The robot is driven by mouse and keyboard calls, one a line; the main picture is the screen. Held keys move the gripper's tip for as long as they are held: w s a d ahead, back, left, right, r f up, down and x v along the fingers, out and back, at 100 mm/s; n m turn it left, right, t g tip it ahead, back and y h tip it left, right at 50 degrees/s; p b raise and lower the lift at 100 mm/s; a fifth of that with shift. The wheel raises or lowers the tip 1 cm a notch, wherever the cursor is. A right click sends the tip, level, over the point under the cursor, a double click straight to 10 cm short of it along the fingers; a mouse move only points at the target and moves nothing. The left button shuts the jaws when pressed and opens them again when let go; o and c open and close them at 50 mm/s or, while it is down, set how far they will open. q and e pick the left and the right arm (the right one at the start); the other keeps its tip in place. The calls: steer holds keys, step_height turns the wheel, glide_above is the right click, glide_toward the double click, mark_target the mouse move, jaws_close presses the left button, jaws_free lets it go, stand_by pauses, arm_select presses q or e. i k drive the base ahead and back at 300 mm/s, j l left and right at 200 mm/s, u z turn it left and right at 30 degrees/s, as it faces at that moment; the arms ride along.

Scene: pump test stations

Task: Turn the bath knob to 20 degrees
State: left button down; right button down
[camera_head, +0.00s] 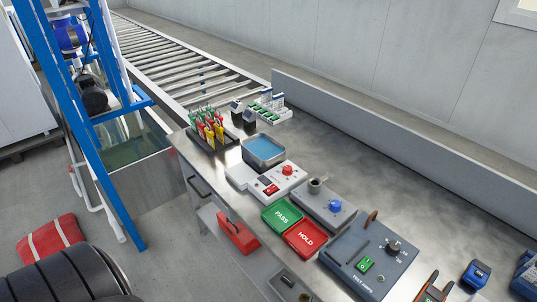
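The bath is an open metal tub of blue liquid (264,149) on the bench. In front of it is a white control unit (243,175) with a red knob (288,169) on its right part and a red switch (270,189) on its front. The knob's pointer and scale are too small to read. Neither of my grippers is in view, and nothing covers the knob.
Right of the control unit are a grey unit with a blue knob (334,206), a green PASS tray (282,214), a red HOLD tray (306,236) and a dark test box (372,256). A rack of coloured tools (207,129) stands left of the bath.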

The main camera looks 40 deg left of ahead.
mark_target(287, 170)
steer(key=i+j+u, duration=0.1)
steer(key=u, duration=0.95)
